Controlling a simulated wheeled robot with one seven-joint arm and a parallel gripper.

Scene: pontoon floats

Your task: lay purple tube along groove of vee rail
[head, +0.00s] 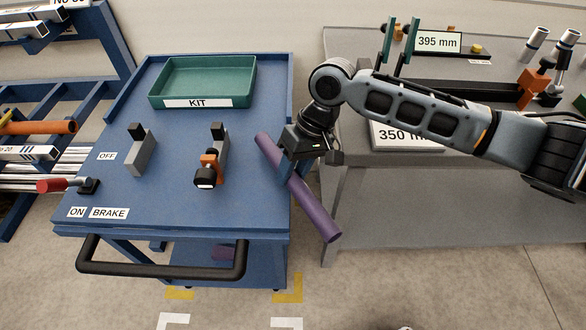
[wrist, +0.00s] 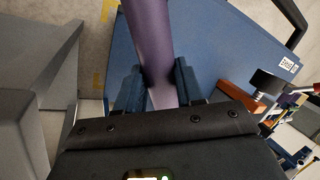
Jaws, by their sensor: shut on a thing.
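My gripper (head: 289,172) is shut on the purple tube (head: 316,211) near the cart's right edge. The tube slants from upper left to lower right, its lower right end out past the cart edge. In the wrist view the tube (wrist: 150,35) runs between the two blue fingers (wrist: 160,88) and away from the camera. A long dark rail-like piece (head: 485,93) lies on the grey bench at the right, partly behind my arm. I cannot tell for sure that it is the vee rail, and no groove shows clearly.
The blue cart (head: 105,195) carries a green KIT tray (head: 205,102), two grey blocks with black tops (head: 142,155), and an orange-and-black clamp (head: 208,170). The grey bench (head: 350,190) has green posts (head: 388,42) and an orange clamp (head: 532,85). A narrow gap separates cart and bench.

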